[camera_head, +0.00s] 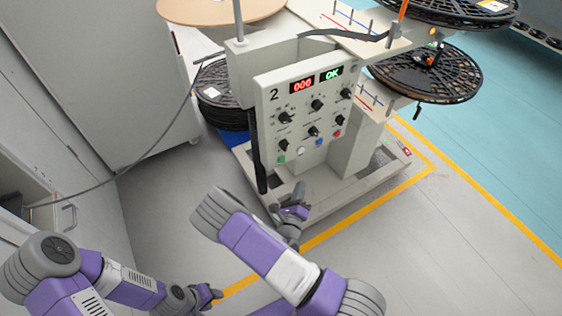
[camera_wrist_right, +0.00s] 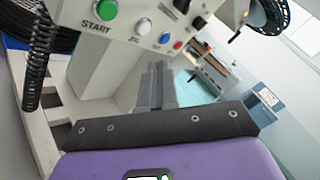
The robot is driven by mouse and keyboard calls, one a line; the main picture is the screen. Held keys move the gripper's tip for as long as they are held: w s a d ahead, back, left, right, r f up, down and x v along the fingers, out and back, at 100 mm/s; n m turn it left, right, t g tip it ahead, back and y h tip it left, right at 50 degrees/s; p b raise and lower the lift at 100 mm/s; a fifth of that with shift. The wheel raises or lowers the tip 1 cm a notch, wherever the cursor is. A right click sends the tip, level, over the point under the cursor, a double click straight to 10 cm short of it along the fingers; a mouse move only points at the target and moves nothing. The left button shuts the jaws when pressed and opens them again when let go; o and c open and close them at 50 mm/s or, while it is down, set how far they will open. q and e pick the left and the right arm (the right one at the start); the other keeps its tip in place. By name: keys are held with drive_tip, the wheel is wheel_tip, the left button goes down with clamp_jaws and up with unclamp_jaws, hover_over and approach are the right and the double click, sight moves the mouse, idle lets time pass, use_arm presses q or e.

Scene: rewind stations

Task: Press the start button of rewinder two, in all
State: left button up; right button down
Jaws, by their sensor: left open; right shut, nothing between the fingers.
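Rewinder two is the beige machine whose panel (camera_head: 310,112) bears a "2", a red "000" display and a green "OK" display. Its green start button (camera_head: 281,159) is at the panel's lower left. In the right wrist view the green button (camera_wrist_right: 107,10), marked START, is at the upper left. My right gripper (camera_head: 300,188) is shut and empty, below the panel and apart from the button. Its closed fingers (camera_wrist_right: 159,70) show in the right wrist view, below and right of the button. My left gripper (camera_head: 216,294) is open and empty, low over the floor.
White (camera_head: 300,151), blue (camera_head: 319,142) and red (camera_head: 337,134) buttons line the panel's lower edge, with several black knobs above. A black coiled cable (camera_wrist_right: 38,60) hangs left of the panel. Black reels (camera_head: 425,72) stand at right. Grey cabinets (camera_head: 105,70) stand at left.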

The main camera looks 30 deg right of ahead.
sight(281, 160)
drive_tip(key=w+b, duration=0.1)
drive_tip(key=w, duration=0.7)
drive_tip(key=shift+w+a+b, duration=0.3)
drive_tip(key=shift+w+b, duration=0.05)
drive_tip(key=shift+b, duration=0.05)
drive_tip(key=shift+w, duration=0.15)
idle(1.8)
drive_tip(key=shift+w, duration=0.25)
